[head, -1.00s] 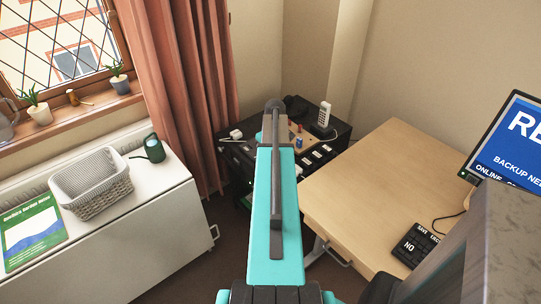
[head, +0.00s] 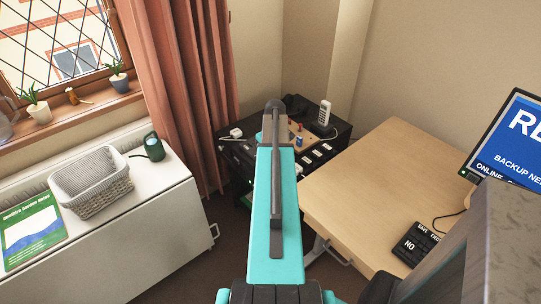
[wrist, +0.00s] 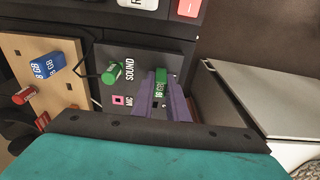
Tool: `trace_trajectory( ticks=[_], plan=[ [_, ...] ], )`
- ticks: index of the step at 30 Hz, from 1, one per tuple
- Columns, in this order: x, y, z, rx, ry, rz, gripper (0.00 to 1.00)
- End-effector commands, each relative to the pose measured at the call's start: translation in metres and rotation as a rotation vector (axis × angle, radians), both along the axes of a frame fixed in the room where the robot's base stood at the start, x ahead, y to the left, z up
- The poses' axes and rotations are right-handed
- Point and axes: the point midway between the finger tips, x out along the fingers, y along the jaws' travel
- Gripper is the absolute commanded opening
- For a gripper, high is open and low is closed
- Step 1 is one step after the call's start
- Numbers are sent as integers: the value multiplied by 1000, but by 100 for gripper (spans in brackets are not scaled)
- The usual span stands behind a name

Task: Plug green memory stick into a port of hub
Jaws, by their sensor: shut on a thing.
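My gripper (wrist: 163,90) shows in the wrist view with its purple fingers shut on the green memory stick (wrist: 161,78), whose "GB" label faces the camera. The stick is beside a dark grey panel (wrist: 118,60) marked "SOUND" and "MIC". A green plug (wrist: 114,73) sits at the "SOUND" mark, and a pink socket (wrist: 118,100) is by "MIC". I cannot tell whether this panel is part of the hub, or whether the stick's end touches anything. In the head view my arm hides the gripper and the stick.
A tan board (wrist: 30,55) holds a blue stick (wrist: 48,65) and a red one (wrist: 24,96), left of the gripper. A wooden desk (head: 365,185) is to the right, a white cabinet (head: 150,205) to the left.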

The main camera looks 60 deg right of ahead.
Motion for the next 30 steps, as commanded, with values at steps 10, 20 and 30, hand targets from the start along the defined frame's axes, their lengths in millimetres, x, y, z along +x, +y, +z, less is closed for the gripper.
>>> trace_trajectory(
  ticks=[10,20,30],
  plan=[
    [0,0,0,0,0,0,35],
    [0,0,2,0,0,0,35],
    [-3,1,25,-1,-1,0,35]
  ],
)
